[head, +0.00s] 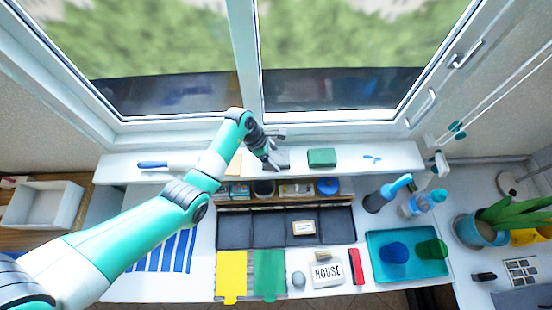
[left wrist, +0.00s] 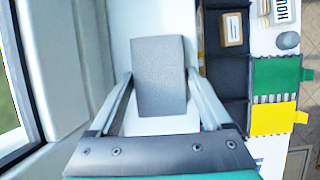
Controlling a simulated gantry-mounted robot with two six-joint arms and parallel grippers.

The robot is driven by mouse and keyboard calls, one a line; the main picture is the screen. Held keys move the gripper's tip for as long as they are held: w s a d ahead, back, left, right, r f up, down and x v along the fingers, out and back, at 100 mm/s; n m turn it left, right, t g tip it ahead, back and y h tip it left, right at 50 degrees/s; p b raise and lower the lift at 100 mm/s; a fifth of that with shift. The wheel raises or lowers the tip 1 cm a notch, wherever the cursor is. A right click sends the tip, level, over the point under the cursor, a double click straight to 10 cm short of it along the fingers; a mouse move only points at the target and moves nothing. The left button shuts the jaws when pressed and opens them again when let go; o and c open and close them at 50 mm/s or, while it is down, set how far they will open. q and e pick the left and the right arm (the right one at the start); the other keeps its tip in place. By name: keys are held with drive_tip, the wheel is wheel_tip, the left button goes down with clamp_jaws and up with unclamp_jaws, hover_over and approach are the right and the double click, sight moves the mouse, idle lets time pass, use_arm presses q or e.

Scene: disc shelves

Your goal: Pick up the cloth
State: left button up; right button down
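A grey, flat rectangular piece (head: 282,163), which may be the cloth, lies on the white window sill. In the left wrist view the grey piece (left wrist: 159,78) shows a speckled surface and sits between my fingers. My left gripper (head: 272,158) is down at the sill by this piece. Its fingers are spread, one on each side of the piece, and I cannot tell if they touch it. A blue-and-white striped cloth (head: 178,252) lies on the table at the left, partly hidden by my left arm. My right gripper is not in view.
A green block (head: 321,157) lies on the sill right of the gripper. The window frame (head: 243,60) rises close behind. Below the sill stand a dark compartment tray (head: 270,228) and a rack. A teal tray (head: 375,262) with cups is at the right.

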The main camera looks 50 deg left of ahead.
sight(279, 157)
use_arm(q)
drive_tip(key=c, duration=0.8)
drive_tip(key=shift+r, duration=0.1)
drive_tip(key=shift+r, duration=0.3)
wheel_tip(279, 157, up, 3)
drive_tip(key=shift+w+r+p, duration=0.1)
drive_tip(key=shift+p, duration=0.45)
drive_tip(key=s+d+r+p, duration=0.1)
drive_tip(key=s+d+r, duration=0.2)
drive_tip(key=s+d+r+p, duration=0.2)
drive_tip(key=s+d+r, duration=0.1)
drive_tip(key=d, duration=0.1)
drive_tip(key=s+d+r+p, duration=0.1)
drive_tip(key=s+d+r, duration=0.2)
drive_tip(key=shift+s+d+r, duration=0.15)
drive_tip(key=shift+d+r, duration=0.1)
drive_tip(key=shift+d, duration=0.05)
